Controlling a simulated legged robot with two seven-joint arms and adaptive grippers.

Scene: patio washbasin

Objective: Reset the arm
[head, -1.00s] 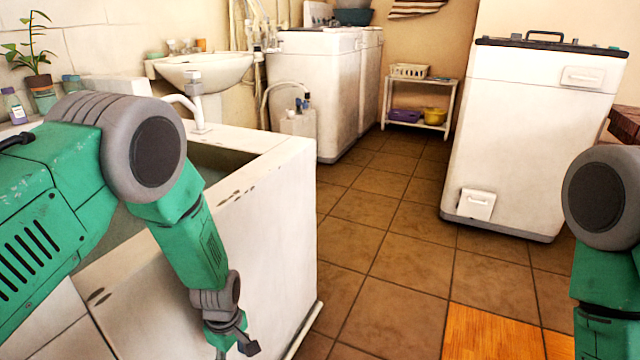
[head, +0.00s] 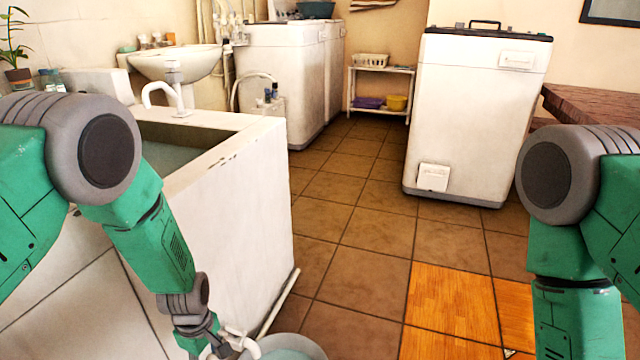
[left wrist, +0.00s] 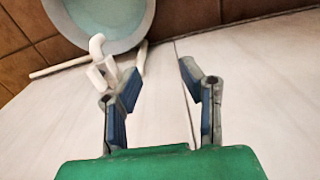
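My left arm comes in from the left in the head view, hanging down beside the white sink block; its gripper is cut off at the bottom edge. In the left wrist view my left gripper (left wrist: 160,84) is open, with two blue-padded fingers apart and nothing between them. A white bent pipe (left wrist: 97,48) shows close to the left finger; I cannot tell whether they touch. My right arm hangs down at the right of the head view; its gripper is below the frame.
A round basin (head: 290,346) with pale blue inside lies low by the sink block (head: 225,200); it also shows in the left wrist view (left wrist: 110,18). A white appliance (head: 470,120) stands ahead, a brown table (head: 590,105) at right. Tiled floor between is open.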

